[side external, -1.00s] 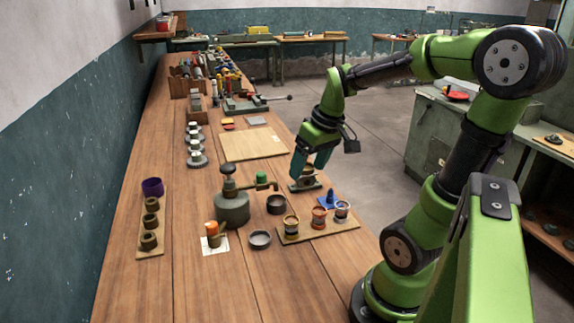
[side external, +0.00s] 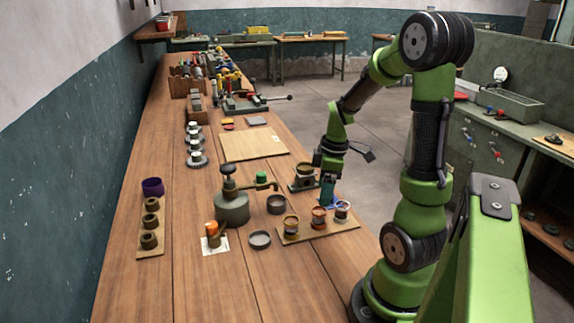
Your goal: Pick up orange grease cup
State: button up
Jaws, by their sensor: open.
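Three small cups stand in a row on a wooden board (side external: 318,231) near the bench's right edge. The middle cup (side external: 319,215) has an orange-copper body and looks like the orange grease cup. A brownish cup (side external: 291,226) is to its left, and a pale-topped cup (side external: 342,211) is to its right.
A squat pot with a spout (side external: 232,208), a dark ring (side external: 276,204) and a shallow dish (side external: 260,240) stand left of the board. A small stand with a cup (side external: 304,178) is just behind left. An orange-topped item (side external: 211,229) sits on white paper. The front bench is clear.

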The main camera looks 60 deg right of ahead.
aim_at(319, 210)
jog(key=f, duration=0.5)
jog(key=w+f, duration=0.1)
jog(key=f, duration=0.2)
jog(key=shift+a, duration=0.4)
jog(key=c, duration=1.2)
